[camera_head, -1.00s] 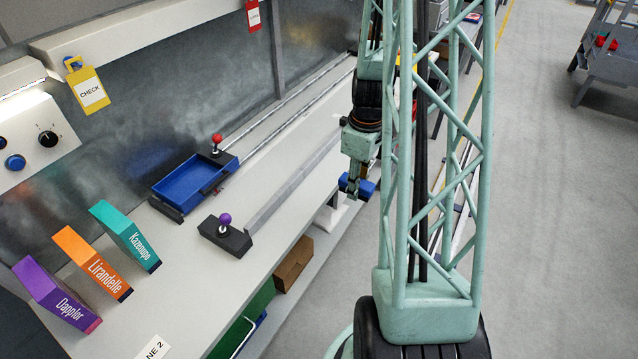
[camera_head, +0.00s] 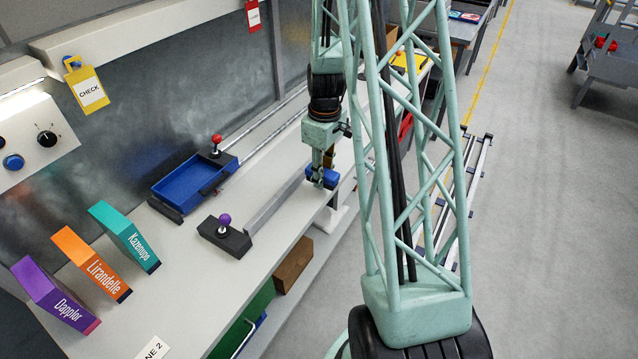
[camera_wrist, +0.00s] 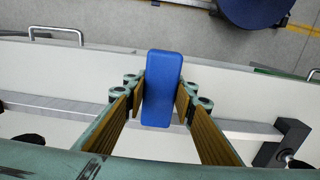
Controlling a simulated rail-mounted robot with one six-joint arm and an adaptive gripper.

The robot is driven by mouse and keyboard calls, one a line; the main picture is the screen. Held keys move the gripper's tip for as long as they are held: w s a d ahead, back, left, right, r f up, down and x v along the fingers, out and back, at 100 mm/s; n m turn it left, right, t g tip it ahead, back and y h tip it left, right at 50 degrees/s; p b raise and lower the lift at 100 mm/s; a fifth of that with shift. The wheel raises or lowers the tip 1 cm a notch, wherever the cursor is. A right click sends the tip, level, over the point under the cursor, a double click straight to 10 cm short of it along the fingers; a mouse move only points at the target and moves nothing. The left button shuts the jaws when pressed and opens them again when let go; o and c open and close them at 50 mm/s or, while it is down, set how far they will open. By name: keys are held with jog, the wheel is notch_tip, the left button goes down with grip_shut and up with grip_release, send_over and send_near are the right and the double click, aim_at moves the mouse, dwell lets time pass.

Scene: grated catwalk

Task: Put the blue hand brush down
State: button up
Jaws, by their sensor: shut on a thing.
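The blue hand brush (camera_wrist: 162,88) is between the two finger pads of my gripper (camera_wrist: 160,98) in the wrist view. My gripper is shut on it. In the head view the brush (camera_head: 322,178) shows as a small blue block under my gripper (camera_head: 322,170), over the right-hand part of the pale workbench (camera_head: 180,285), near its front edge. I cannot tell whether it touches the bench top. Its bristles are not clearly visible.
A blue tray (camera_head: 187,183) with a red-knobbed slide (camera_head: 216,150) and a purple-knobbed block (camera_head: 224,236) on a metal rail stand on the bench. Several boxes, including a teal one (camera_head: 125,237), stand at left. The bench top at right of the rail looks clear.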

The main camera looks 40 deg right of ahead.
jog(key=shift+w, duration=0.15)
jog(key=shift+w+a, duration=0.2)
jog(key=shift+w, duration=0.1)
jog(key=shift+w+f, duration=0.2)
jog(key=shift+f, duration=0.05)
jog(key=shift+f+b, duration=0.4)
jog(key=shift+f, duration=1.2)
jog(key=shift+f, duration=0.2)
jog(key=o, duration=1.1)
jog(key=shift+c, duration=0.2)
jog(key=shift+r, duration=0.15)
jog(key=shift+s+r+p, duration=0.15)
jog(key=shift+r+p, duration=0.7)
jog(key=shift+r, duration=5.25)
